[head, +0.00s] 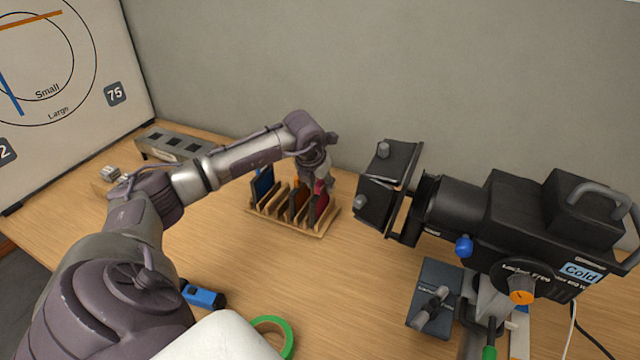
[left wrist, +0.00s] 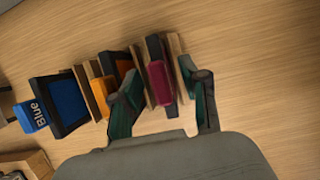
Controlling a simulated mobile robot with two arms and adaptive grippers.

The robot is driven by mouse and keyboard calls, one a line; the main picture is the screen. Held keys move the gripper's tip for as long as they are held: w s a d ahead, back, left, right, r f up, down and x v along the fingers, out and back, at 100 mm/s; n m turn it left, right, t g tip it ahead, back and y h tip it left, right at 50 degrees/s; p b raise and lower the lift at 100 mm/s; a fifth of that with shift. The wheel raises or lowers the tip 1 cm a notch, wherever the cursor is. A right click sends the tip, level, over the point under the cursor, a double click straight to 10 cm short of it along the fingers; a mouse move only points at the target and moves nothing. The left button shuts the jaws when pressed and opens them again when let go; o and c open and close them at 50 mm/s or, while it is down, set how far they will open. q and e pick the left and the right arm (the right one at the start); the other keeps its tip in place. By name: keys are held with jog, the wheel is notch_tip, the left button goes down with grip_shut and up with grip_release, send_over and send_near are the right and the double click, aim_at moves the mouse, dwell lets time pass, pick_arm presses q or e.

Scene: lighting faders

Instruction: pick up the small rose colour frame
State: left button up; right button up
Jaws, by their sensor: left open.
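The rose colour frame (head: 321,204) stands upright in the right part of a slotted wooden rack (head: 263,217) in the head view. In the left wrist view the rose frame (left wrist: 160,84) lies between my two fingers. My left gripper (head: 317,179) is at the rack's right end, pointing down over it. In the left wrist view my left gripper (left wrist: 161,85) is open, with one finger on each side of the rose frame. I cannot tell whether a finger touches it. My right gripper is not in view.
A blue frame (left wrist: 67,101) and orange frame (left wrist: 101,98) share the rack, close to my left finger. A black spotlight (head: 465,210) stands to the right. A blue object (head: 203,296) and green tape roll (head: 283,328) lie in front. Bare table separates them from the rack.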

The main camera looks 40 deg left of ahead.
pick_arm(q)
jog(key=shift+f, duration=0.1)
jog(key=shift+c, duration=0.4)
grip_shut()
